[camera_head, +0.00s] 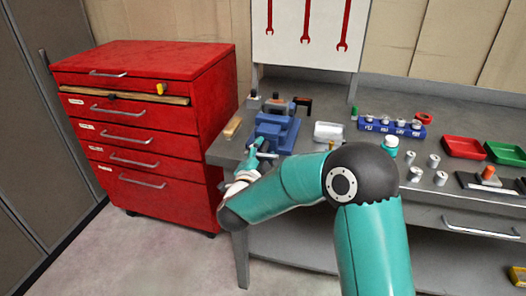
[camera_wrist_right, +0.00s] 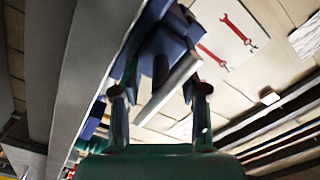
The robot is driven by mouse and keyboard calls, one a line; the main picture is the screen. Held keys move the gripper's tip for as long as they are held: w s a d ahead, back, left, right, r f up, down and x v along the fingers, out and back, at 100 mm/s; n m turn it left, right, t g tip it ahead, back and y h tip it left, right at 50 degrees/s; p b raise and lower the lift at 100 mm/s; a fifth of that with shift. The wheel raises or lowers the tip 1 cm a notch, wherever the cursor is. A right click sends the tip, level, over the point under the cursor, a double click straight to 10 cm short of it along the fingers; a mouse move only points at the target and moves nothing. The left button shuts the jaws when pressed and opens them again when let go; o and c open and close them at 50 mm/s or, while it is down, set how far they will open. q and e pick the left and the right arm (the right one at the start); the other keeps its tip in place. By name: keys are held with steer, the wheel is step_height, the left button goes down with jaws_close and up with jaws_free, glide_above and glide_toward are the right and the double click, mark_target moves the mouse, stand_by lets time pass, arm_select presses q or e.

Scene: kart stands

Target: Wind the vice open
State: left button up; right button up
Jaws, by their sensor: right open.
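The blue vice (camera_head: 277,130) stands on the left end of the grey workbench (camera_head: 225,152). My right gripper (camera_head: 260,150) is at the near side of the vice, over the bench's front edge. In the right wrist view the blue body of the vice (camera_wrist_right: 160,45) is ahead of my gripper (camera_wrist_right: 160,92). The two fingers are spread apart. A slanted grey handle bar (camera_wrist_right: 172,84) shows between them, with a gap to each finger. I cannot tell how far the vice jaws are apart. My left gripper is not in view.
A red drawer cabinet (camera_head: 150,120) stands left of the bench. Red wrenches hang on the board (camera_head: 325,45) behind.

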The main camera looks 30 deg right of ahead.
jaws_close()
steer(key=shift+f, duration=0.15)
stand_by(1.1)
jaws_free()
steer(key=shift+s+a, duration=0.1)
steer(key=v, duration=1.1)
steer(key=shift+s+a, duration=0.2)
steer(key=shift+a, duration=0.15)
